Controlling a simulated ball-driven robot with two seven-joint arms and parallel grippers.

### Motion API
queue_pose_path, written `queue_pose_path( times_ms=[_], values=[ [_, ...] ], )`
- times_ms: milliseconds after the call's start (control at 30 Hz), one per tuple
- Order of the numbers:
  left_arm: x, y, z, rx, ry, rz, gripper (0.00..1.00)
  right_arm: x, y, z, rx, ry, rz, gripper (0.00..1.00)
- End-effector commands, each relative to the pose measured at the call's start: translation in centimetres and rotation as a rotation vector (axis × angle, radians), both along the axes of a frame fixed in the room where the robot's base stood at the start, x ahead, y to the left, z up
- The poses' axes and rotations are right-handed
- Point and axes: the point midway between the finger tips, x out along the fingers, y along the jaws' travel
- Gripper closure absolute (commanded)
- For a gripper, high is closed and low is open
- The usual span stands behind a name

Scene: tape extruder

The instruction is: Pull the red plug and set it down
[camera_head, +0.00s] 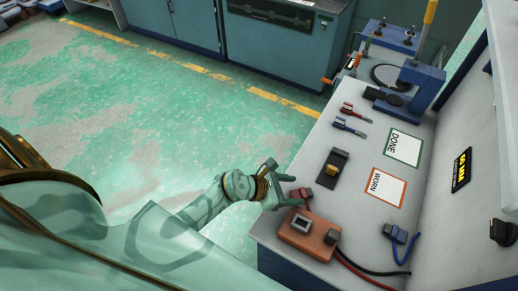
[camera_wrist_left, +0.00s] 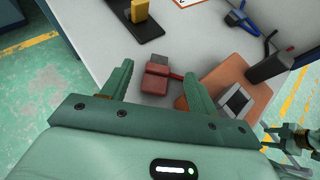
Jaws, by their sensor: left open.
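The red plug (camera_head: 303,194) lies on the grey worktop near its left edge, beside the orange-brown box. It also shows in the left wrist view (camera_wrist_left: 155,82), with a grey end and a short red stub towards the box. I cannot tell if it is joined to anything. My left gripper (camera_head: 284,186) is open at the worktop's edge, right by the plug. In the left wrist view its fingers (camera_wrist_left: 158,84) stand on both sides of the plug, with no clear contact. A green jointed part, perhaps my right gripper (camera_wrist_left: 297,140), shows at that view's right edge.
The orange-brown box (camera_head: 309,238) has red and black cables. A black holder with a yellow block (camera_head: 331,170), WORN card (camera_head: 384,187), DONE card (camera_head: 404,147) and blue plug (camera_head: 396,234) are on the worktop. A blue press (camera_head: 427,80) stands at the back.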

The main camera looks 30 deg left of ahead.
Motion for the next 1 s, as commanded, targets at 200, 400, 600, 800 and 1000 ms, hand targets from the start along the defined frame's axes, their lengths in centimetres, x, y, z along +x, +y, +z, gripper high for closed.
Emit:
queue_pose_path(
  times_ms=[200,400,600,800,1000],
  values=[
    [-3.9,3.9,3.2,0.005,0.001,-0.002,0.41,0.2,0.0,1.4,0.000,-0.005,0.000,0.52],
    [-6.5,6.5,5.4,0.002,0.001,-0.002,0.41,0.2,0.0,1.7,0.000,-0.006,0.000,0.52],
    [-7.7,7.7,6.3,0.000,0.000,0.000,0.41,0.3,0.0,1.8,0.000,-0.006,0.000,0.52],
    [-7.8,7.8,6.4,-0.001,0.000,0.001,0.41,0.2,0.0,1.8,0.000,-0.006,0.000,0.52],
    [-7.8,7.8,6.4,-0.001,0.000,0.001,0.41,0.3,0.0,1.8,0.000,-0.006,0.000,0.52]
  ],
)
